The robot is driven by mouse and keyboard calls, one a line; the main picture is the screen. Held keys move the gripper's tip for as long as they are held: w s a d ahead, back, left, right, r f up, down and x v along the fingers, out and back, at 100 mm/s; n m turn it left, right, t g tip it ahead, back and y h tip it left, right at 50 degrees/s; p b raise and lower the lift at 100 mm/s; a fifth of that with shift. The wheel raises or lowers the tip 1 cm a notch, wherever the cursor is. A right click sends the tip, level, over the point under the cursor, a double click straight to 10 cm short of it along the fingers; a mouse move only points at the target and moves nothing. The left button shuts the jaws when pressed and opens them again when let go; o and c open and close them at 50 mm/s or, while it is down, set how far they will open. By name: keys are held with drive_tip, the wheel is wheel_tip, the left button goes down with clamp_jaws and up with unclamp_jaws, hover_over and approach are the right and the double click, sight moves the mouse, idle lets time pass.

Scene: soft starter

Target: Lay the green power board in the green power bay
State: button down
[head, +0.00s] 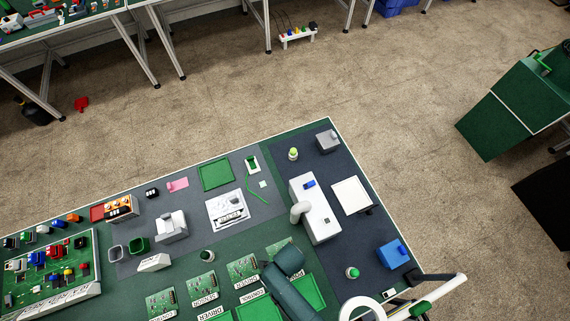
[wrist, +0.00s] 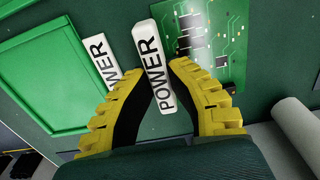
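The green power board (wrist: 212,38) has a white bar lettered POWER (wrist: 152,62) along its near side. My gripper (wrist: 160,74) has its yellow fingers on either side of this bar, seemingly shut on it. The green power bay (wrist: 38,72), a framed green recess, lies at the left of the wrist view, with its own white POWER label (wrist: 102,60) between it and the board. In the head view, the board (head: 278,247) shows beyond my arm, and the bay (head: 311,291) is partly hidden by it. I cannot tell whether the board is raised.
Other green boards (head: 243,268) stand in a row to the left, with labelled bays in front. A grey-white machine (head: 316,215) stands just beyond the power board. A grey cylinder (wrist: 296,122) lies at the right of the wrist view. A blue block (head: 392,255) is farther right.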

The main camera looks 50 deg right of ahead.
wheel_tip(320, 180, up, 10)
drive_tip(key=shift+p, duration=0.65)
drive_tip(key=shift+w, duration=0.1)
idle(0.6)
